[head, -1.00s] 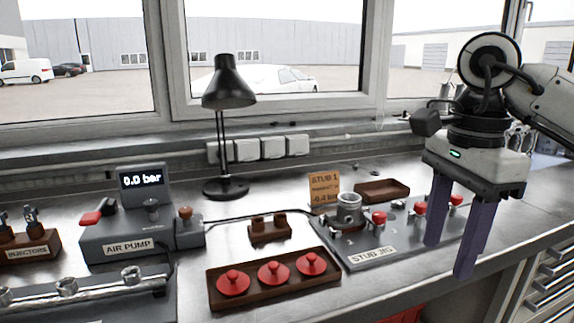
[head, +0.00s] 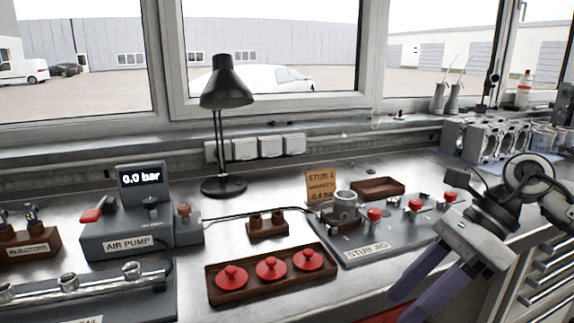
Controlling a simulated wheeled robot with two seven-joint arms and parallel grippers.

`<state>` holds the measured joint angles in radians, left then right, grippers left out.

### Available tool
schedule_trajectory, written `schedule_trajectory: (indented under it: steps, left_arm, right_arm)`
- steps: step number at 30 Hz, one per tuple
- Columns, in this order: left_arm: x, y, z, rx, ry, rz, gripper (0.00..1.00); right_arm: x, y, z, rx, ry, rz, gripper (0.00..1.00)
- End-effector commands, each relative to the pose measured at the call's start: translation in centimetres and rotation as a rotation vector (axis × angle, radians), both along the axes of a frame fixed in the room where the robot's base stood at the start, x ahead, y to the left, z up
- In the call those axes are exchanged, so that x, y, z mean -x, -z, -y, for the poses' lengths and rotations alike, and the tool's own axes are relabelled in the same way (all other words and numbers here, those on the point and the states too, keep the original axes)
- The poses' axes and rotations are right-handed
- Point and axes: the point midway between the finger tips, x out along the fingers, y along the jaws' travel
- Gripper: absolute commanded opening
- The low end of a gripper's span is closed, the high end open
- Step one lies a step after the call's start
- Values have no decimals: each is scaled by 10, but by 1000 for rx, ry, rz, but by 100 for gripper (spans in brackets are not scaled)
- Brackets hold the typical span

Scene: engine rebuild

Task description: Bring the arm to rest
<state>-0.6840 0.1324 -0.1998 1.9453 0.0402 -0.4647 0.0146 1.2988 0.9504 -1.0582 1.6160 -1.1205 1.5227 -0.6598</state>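My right gripper (head: 416,296) is at the lower right of the head view, in front of the bench's front edge. Its two purple fingers point down and to the left, with a gap between them and nothing visible in it. The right arm comes in from the right edge. The grey stub jig (head: 378,252) lies on the bench just behind the gripper, apart from it as far as I can see. It carries a metal stub (head: 345,205) and several red knobs (head: 415,205). My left gripper is not in view.
A wooden tray (head: 322,284) with three red caps (head: 271,268) lies mid-bench. The air pump (head: 138,240) reads 0.0 bar, with injectors (head: 30,240) and a metal rail (head: 70,286) at left. A black lamp (head: 226,92) stands behind. Metal engine parts (head: 485,140) stand at back right.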

Motion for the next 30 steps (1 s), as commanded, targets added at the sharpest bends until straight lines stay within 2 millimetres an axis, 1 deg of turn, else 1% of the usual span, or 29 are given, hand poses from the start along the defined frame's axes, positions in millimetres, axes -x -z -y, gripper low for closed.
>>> schedule_trajectory:
  steps: [1, 3, 6, 9, 11, 13, 14, 17, 20, 23, 24, 26, 27, 30]
  left_arm:
    - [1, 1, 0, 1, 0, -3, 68]
    - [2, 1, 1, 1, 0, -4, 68]
    - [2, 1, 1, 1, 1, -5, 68]
    - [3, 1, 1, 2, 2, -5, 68]
    - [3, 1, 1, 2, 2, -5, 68]
    - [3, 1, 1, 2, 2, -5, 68]
    - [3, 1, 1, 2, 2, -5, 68]
    - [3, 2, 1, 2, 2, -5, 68]
    - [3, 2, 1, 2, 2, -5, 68]
    - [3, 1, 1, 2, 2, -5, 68]
    - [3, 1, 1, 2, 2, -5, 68]
    - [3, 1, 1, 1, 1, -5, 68]
    - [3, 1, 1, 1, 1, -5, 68]
    - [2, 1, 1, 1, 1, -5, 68]
  right_arm:
    - [5, 13, -18, -97, 44, -58, 46]
    - [7, 20, -41, -239, 126, -136, 46]
    - [5, 27, -65, -431, 270, -260, 46]
    - [-1, 34, -76, -604, 440, -399, 46]
    - [-7, 40, -77, -700, 554, -487, 46]
    - [-16, 51, -71, -801, 699, -593, 46]
    - [-20, 56, -68, -841, 764, -638, 46]
    - [-30, 83, -48, -959, 997, -790, 46]
    - [-35, 120, -18, -1052, 1251, -936, 46]
    - [-30, 167, 19, -1117, 1528, -1071, 46]
    - [-23, 188, 34, -1134, 1644, -1121, 46]
    - [-9, 221, 59, -1150, 1823, -1188, 46]
    - [3, 241, 75, -1156, 1940, -1226, 46]
    - [35, 285, 109, -1149, 2192, -1288, 46]
